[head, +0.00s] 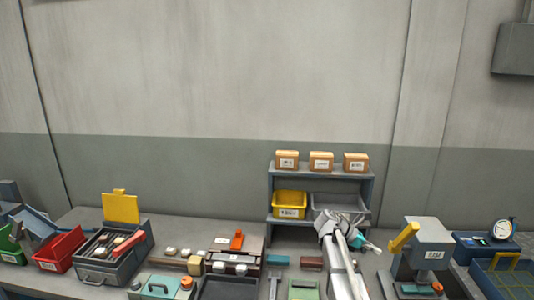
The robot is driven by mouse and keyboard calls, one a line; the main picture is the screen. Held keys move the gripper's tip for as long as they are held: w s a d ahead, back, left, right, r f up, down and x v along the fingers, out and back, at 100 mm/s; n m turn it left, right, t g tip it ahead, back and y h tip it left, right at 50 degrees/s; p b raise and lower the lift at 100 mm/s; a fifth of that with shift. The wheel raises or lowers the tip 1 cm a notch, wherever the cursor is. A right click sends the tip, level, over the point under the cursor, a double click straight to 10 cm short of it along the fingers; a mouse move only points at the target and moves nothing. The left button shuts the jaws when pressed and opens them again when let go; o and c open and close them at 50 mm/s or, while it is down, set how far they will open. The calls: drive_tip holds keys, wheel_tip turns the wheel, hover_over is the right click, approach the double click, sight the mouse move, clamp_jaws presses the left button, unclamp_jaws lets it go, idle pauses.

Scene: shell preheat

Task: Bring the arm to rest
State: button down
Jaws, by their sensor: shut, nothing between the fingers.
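My arm (343,262) reaches up from the bottom edge, right of the middle, in front of the shelf. Its upper end bends over near the lower shelf level. My gripper (369,246) shows small beside the arm, with a teal part near it. It is shut and holds nothing; its fingers are hard to make out.
A grey shelf (271,190) with several cardboard boxes (321,161) on top and a yellow bin (289,204) stands behind the arm. A press-like machine (431,244) with a yellow handle is at right. A toolbox (103,269) and red bin (60,249) are at left.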

drive_tip(key=s+a+f+m+t+y+b, duration=0.1)
drive_tip(key=s+a+f+m+y, duration=0.5)
drive_tip(key=s+a+f+m, duration=0.1)
drive_tip(key=s+a+f+m+t+y+b, duration=0.2)
drive_tip(key=s+a+f+m+y, duration=0.4)
drive_tip(key=s+a+m, duration=0.4)
drive_tip(key=a+m, duration=0.1)
drive_tip(key=a, duration=0.1)
drive_tip(key=shift+s+a+f, duration=0.3)
drive_tip(key=shift+a+f, duration=0.05)
drive_tip(key=shift+a, duration=0.05)
idle(0.7)
